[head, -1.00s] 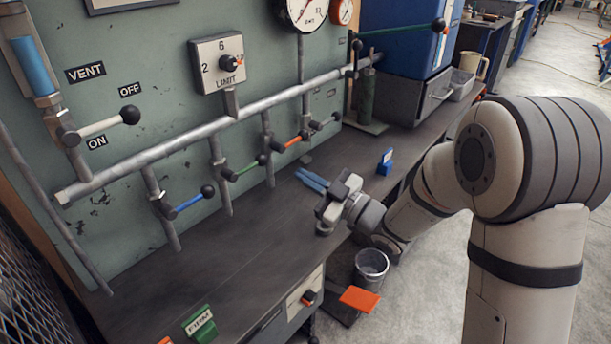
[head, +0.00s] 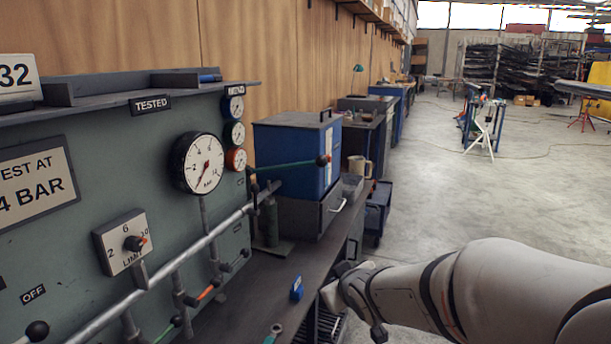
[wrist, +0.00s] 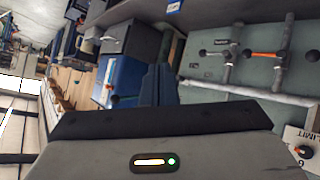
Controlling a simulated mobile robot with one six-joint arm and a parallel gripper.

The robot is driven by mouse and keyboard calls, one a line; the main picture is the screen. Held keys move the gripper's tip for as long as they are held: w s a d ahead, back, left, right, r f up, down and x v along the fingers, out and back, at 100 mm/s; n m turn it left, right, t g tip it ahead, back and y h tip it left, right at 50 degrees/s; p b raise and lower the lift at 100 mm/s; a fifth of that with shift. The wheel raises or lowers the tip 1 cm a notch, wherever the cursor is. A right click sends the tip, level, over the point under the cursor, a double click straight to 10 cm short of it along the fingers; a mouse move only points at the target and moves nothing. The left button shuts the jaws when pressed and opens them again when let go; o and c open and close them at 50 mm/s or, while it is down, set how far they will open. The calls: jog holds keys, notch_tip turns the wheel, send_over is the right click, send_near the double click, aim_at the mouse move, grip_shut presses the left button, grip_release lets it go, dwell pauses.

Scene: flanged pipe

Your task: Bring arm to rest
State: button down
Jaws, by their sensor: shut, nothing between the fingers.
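My arm (head: 470,295) reaches in from the lower right of the head view, stretched low toward the bench. Its wrist end is beside the bench edge, right of a small blue block (head: 297,289). The fingers cannot be made out in the head view. In the wrist view my gripper (wrist: 160,78) shows blue fingers close together, shut and empty. Behind them, in a sideways picture, are the blue cabinet (wrist: 126,82) and the green test panel (wrist: 255,75).
The panel (head: 70,265) with its pipe (head: 160,285), levers and gauge (head: 198,163) stands left. The blue cabinet (head: 290,160) sits on the bench (head: 250,305), with a green-handled lever (head: 290,164) in front. Open concrete floor (head: 470,190) lies right.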

jog(key=s+d+r+m+g+p, duration=0.2)
jog(key=s+r+p, duration=0.1)
jog(key=s, duration=0.4)
jog(key=s+d+r+m+g+h+p, duration=0.1)
jog(key=s+d+r+m+g+p, duration=0.1)
jog(key=s, duration=0.5)
jog(key=s+d+r+m+g+h+p, duration=0.1)
jog(key=s+d+r+g+p, duration=0.3)
jog(key=s, duration=0.4)
jog(key=shift+m+p, duration=0.45)
jog(key=shift+m, duration=0.45)
